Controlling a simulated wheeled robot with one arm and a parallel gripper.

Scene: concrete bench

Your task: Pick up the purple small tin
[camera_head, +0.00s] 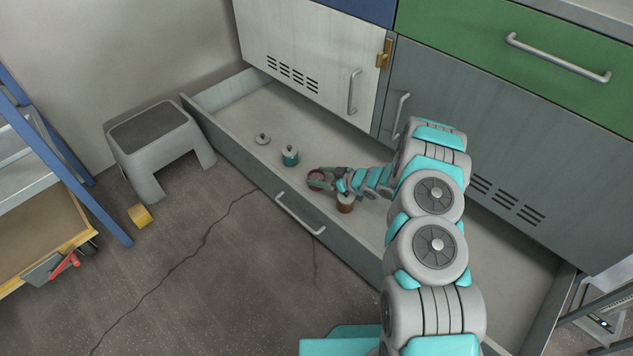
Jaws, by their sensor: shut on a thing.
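My gripper (318,179) reaches into the open bottom drawer and is shut on a small round thing, which looks like the purple small tin (315,182). Its reddish-purple edge shows between the fingers, and the fingers hide part of it. I cannot tell whether it touches the drawer floor. A brown jar (345,205) with a pale lid stands just right of and below my gripper, partly covered by the arm.
In the drawer (237,93), a teal jar (290,158) and a small grey lidded thing (262,139) stand left of my gripper. The drawer front (300,222) is a raised edge.

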